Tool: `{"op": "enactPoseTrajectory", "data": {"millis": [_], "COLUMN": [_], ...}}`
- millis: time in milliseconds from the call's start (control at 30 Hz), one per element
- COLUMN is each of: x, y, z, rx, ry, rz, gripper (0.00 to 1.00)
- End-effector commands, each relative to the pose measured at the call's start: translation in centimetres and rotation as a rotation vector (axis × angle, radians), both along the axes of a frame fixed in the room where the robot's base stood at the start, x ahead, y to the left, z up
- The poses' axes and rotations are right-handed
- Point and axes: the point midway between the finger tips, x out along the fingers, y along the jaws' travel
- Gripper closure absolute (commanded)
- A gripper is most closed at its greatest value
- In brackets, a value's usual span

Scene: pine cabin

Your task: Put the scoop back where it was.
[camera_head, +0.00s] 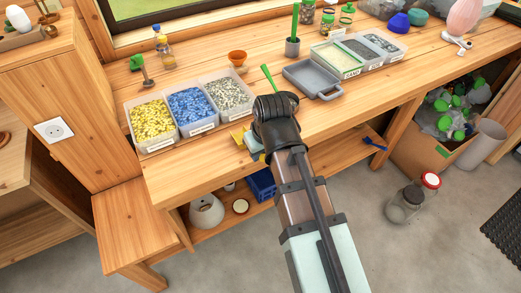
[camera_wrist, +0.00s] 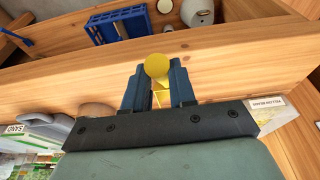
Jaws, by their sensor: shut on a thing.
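My gripper (camera_wrist: 157,88) has two blue fingers, shut on a yellow scoop with a round knob (camera_wrist: 157,66) in the wrist view. More yellow shows behind the knob, between the fingers. In the head view, a yellow part of the scoop (camera_head: 239,133) shows left of my wrist, near the bench's front edge. My arm hides most of the scoop and the fingertips there. Three clear tubs stand left of my gripper: yellow gravel (camera_head: 152,121), blue gravel (camera_head: 189,107) and grey-white gravel (camera_head: 229,94). I cannot tell whether the scoop touches the bench.
A grey open tray (camera_head: 314,79) and a tub labelled sand (camera_head: 335,56) stand to the right. A green handle (camera_head: 268,78) rises behind my wrist. An orange funnel (camera_head: 237,58) and a bottle (camera_head: 163,45) stand behind the tubs. A blue crate (camera_head: 261,184) sits below on the shelf.

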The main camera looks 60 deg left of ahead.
Motion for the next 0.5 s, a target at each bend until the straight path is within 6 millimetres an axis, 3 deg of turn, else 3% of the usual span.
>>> {"op": "enactPoseTrajectory", "data": {"millis": [267, 500], "x": [0.00, 0.00], "y": [0.00, -0.01], "z": [-0.01, 0.02], "rx": [0.000, 0.000], "ry": [0.000, 0.000], "rz": [0.000, 0.000], "gripper": [0.50, 0.49]}}
